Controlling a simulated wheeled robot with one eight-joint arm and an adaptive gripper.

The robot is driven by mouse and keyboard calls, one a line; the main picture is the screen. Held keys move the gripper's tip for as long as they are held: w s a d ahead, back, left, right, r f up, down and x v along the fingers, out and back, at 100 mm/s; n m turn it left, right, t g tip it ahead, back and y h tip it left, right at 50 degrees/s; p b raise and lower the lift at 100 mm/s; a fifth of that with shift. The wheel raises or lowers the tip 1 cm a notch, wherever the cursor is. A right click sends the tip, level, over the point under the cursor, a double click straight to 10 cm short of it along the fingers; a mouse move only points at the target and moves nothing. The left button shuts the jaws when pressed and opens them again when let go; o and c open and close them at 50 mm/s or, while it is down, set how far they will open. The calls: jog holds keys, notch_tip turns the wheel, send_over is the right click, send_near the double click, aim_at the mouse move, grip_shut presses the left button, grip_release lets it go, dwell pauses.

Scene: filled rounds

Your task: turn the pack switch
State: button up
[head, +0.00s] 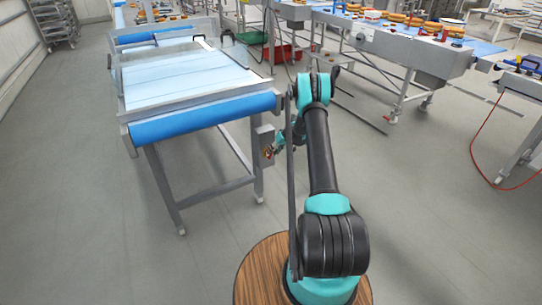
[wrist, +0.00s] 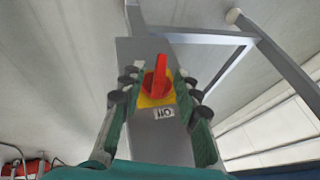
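The pack switch (wrist: 157,80) is a red rotary handle on a yellow plate (wrist: 148,101). It sits on a grey box, with a small label below it that I cannot read surely. In the wrist view the handle stands nearly upright, its top leaning slightly right. My gripper (wrist: 160,90) is open, with one finger on each side of the handle and gaps showing on both sides. In the head view the switch (head: 268,152) is a small red and yellow spot on the grey box (head: 262,137), partly hidden by my gripper (head: 275,150).
The box hangs at the near right corner of a conveyor with a blue belt end (head: 205,117) and metal legs. Another conveyor (head: 425,50) with food items stands at the back right. A red crate (head: 283,53) lies between them. The grey floor at left is clear.

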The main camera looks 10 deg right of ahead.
jog(key=shift+x, duration=1.3)
jog(key=shift+c, duration=0.3)
grip_shut()
